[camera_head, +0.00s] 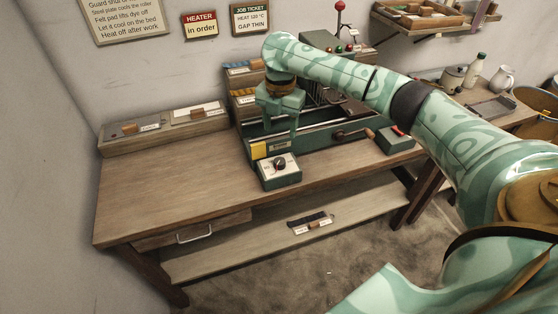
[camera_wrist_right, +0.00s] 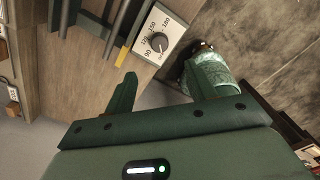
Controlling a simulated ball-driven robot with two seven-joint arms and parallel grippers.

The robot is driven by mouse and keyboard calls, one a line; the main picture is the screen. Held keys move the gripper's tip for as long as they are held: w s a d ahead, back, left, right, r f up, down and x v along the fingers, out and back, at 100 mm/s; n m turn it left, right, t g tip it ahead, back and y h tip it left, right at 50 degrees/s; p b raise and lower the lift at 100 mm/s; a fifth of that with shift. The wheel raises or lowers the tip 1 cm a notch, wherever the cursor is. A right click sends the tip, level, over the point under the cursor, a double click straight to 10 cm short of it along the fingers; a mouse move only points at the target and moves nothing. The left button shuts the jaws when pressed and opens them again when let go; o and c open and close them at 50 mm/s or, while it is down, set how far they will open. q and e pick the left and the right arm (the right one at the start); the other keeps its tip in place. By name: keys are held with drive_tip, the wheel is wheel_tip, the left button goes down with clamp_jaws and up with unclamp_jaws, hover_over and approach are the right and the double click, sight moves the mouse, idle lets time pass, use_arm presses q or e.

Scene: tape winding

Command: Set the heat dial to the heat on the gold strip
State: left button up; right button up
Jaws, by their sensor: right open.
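The heat dial is a dark round knob (camera_head: 279,162) on a white-faced green box at the bench's front edge, below the machine. In the right wrist view the dial (camera_wrist_right: 158,42) shows the marks 90, 120, 150 and 180; its pointer is too small to read surely. My right gripper (camera_head: 282,128) is open and empty above and behind the dial box, apart from it. Its two fingers also show in the wrist view (camera_wrist_right: 158,84). A yellow-gold patch (camera_head: 258,150) is on the machine's front, left of the dial; I cannot read any number on it. My left gripper is out of view.
A job ticket (camera_head: 250,17) on the wall reads HEAT 120 °C, GAP THIN. A green box with a red top (camera_head: 396,139) stands right of the machine. A tray (camera_head: 165,130) lies at the back left. The left bench top (camera_head: 165,185) is clear.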

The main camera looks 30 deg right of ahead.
sight(280, 160)
wheel_tip(280, 160, down, 13)
drive_tip(key=b, duration=0.5)
drive_tip(key=shift+r, duration=0.1)
drive_tip(key=c, duration=1)
